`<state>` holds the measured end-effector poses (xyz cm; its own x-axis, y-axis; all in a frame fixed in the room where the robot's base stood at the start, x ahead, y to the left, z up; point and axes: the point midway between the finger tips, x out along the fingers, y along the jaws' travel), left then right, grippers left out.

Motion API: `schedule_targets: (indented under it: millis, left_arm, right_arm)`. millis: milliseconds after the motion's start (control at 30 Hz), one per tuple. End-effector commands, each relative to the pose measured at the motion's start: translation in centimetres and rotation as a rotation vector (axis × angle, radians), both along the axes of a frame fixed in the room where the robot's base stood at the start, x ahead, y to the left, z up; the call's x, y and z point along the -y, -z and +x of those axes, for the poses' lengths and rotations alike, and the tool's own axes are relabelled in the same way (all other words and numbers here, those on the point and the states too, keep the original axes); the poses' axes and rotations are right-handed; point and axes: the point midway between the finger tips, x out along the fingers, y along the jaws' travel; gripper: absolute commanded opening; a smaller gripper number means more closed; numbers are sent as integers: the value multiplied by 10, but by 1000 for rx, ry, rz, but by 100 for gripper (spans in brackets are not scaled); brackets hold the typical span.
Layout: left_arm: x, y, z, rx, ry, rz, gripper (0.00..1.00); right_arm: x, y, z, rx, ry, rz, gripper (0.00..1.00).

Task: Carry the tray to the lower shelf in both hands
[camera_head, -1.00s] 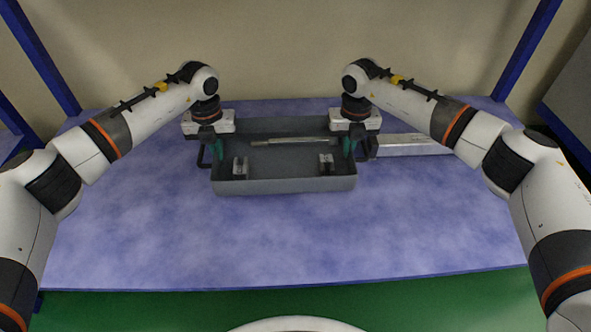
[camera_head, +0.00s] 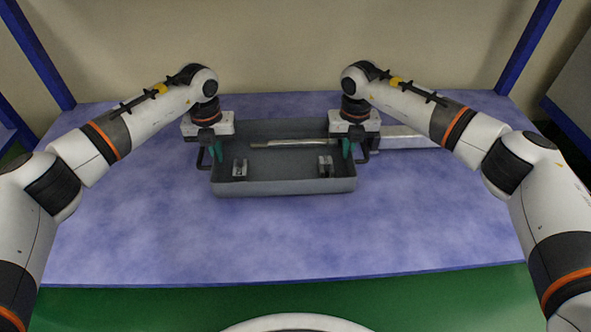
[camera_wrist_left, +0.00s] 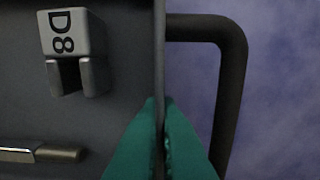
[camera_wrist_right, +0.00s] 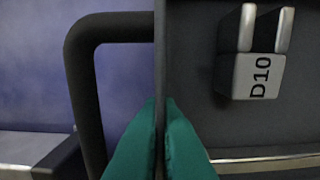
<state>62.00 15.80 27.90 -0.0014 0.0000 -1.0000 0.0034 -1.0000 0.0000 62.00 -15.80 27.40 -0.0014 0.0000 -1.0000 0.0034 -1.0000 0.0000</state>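The tray (camera_head: 285,187) is a grey open box with dark side handles, level in the middle of the head view over the blue table. My left gripper (camera_head: 217,150) is shut on its left wall; the green fingers pinch the rim beside the handle in the left wrist view (camera_wrist_left: 161,130). My right gripper (camera_head: 347,148) is shut on the right wall in the same way, as the right wrist view shows (camera_wrist_right: 160,130). The tray holds a block marked D8 (camera_wrist_left: 72,32), a block marked D10 (camera_wrist_right: 258,75) and a metal rod (camera_head: 290,143). I cannot tell how far the tray is above the table.
A long silver bar or box (camera_head: 412,139) lies behind and right of the tray, partly hidden by my right arm. Blue posts (camera_head: 40,50) stand at both sides, before a beige wall. The floor (camera_head: 180,310) is green.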

Motion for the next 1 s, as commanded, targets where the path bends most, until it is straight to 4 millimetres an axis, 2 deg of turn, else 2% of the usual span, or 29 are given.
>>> schedule_targets:
  millis: [200,367,667,833,1000]
  left_arm:
    - [0,17,0,1,0,0,0]
    - [0,14,0,0,-1,1,25]
    - [0,13,0,1,0,0,25]
    - [0,-6,1,3,0,-2,25]
    - [0,-43,1,4,0,-1,25]
  right_arm:
    - [0,17,0,2,0,0,0]
    - [0,14,0,0,0,0,25]
    - [0,14,0,0,0,0,25]
    - [0,14,0,0,0,0,25]
    - [0,14,0,0,0,0,25]
